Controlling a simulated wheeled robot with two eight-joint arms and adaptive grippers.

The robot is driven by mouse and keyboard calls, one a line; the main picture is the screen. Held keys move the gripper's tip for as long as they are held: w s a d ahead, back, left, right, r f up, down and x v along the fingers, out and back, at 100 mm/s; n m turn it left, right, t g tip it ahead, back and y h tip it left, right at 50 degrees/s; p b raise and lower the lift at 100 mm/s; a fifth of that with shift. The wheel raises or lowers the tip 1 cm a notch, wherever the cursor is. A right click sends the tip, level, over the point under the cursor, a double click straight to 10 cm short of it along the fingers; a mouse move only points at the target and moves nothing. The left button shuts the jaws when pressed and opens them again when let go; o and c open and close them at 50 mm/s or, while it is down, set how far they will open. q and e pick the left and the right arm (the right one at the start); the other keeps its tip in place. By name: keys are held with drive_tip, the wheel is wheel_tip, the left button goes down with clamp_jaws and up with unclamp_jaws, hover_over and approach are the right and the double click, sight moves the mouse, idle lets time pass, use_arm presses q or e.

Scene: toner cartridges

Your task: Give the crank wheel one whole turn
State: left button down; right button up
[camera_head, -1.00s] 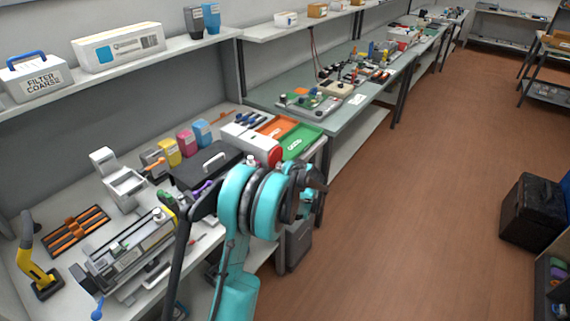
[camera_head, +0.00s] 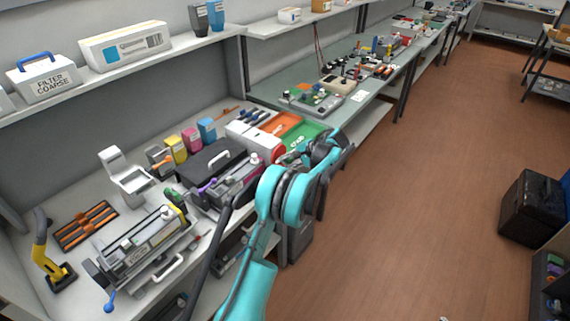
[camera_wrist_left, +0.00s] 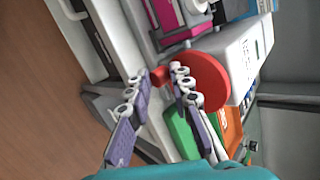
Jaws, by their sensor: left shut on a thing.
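The red crank wheel (camera_wrist_left: 210,82) is on the end of a white housing (camera_wrist_left: 238,52) in the left wrist view. Its small red handle (camera_wrist_left: 160,76) sits between my left fingertips, and my left gripper (camera_wrist_left: 160,82) is shut on it. In the head view only a red edge of the wheel (camera_head: 278,154) shows beside the white housing (camera_head: 250,138). My teal left arm and wrist reach up to that spot, and the fingers are mostly hidden there. My right gripper is in neither view.
A green tray (camera_head: 310,133) and an orange tray (camera_head: 288,123) lie behind the wheel. A black case (camera_head: 212,160) and a grey machine (camera_head: 145,240) stand on the bench to the left. Open floor (camera_head: 430,200) lies to the right.

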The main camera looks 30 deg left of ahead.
use_arm(q)
drive_tip(key=m+g, duration=0.1)
drive_tip(key=r+m+g, duration=0.1)
drive_tip(key=g, duration=0.1)
drive_tip(key=shift+g+y, duration=0.3)
drive_tip(key=shift+y, duration=0.1)
idle(0.5)
drive_tip(key=c, duration=1.6)
unclamp_jaws()
drive_tip(key=shift+c, duration=0.2)
